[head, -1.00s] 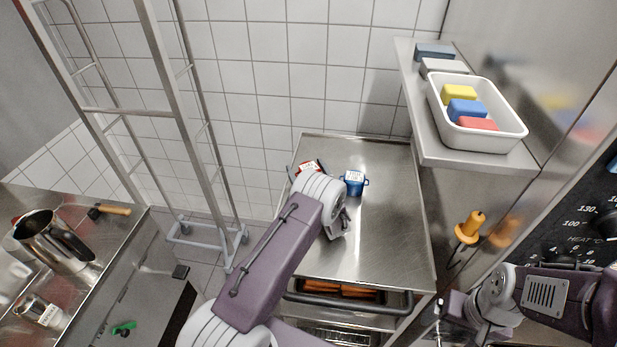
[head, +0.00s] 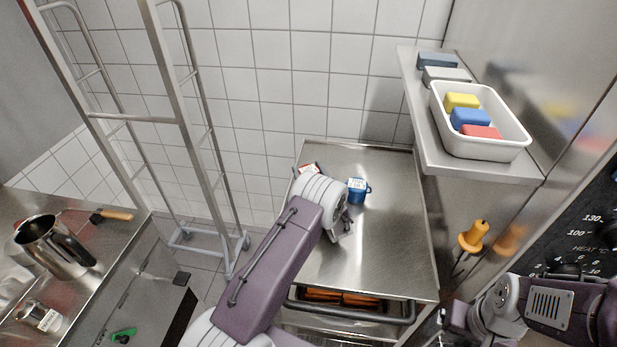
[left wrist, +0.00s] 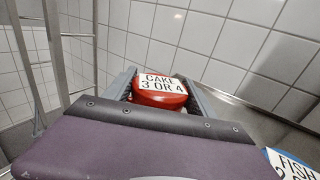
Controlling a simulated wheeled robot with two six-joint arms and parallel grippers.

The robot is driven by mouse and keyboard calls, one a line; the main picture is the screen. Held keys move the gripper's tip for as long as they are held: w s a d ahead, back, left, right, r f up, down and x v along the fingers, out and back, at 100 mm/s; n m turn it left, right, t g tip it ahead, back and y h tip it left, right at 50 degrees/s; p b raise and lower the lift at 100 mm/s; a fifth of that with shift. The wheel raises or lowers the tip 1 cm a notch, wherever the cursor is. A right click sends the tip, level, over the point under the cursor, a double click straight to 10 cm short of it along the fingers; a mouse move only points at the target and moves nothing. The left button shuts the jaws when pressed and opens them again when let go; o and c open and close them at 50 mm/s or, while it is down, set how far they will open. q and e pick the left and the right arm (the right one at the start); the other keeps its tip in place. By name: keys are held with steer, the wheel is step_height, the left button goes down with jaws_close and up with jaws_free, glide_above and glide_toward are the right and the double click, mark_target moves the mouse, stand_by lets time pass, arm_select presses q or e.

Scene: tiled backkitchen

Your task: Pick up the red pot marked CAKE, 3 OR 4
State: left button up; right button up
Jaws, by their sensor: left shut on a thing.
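The red pot (left wrist: 160,100) with the white label CAKE 3 OR 4 shows in the left wrist view between the two fingers of my left gripper (left wrist: 160,90). The gripper is shut on it. In the head view only a bit of the red pot (head: 310,168) shows behind my left wrist, at the back left of the steel table (head: 385,240). I cannot tell whether it touches the table. My right arm is at the lower right of the head view, and its fingertips cannot be made out clearly.
A blue pot (head: 357,192) with a white label stands just right of my left wrist. It shows in the left wrist view (left wrist: 272,158), marked FISH. A shelf (head: 435,160) at right holds a white tub (head: 485,148) with coloured blocks. A tall rack (head: 170,100) stands at left.

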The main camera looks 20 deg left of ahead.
arm_select(q)
step_height(320, 180, up, 2)
steer(key=shift+r, duration=0.1)
steer(key=w+d+r+b, duration=0.2)
steer(key=d+r, duration=0.5)
steer(key=d, duration=0.4)
steer(key=shift+w+d, duration=0.2)
steer(key=shift+w, duration=0.2)
steer(key=shift+f, duration=0.1)
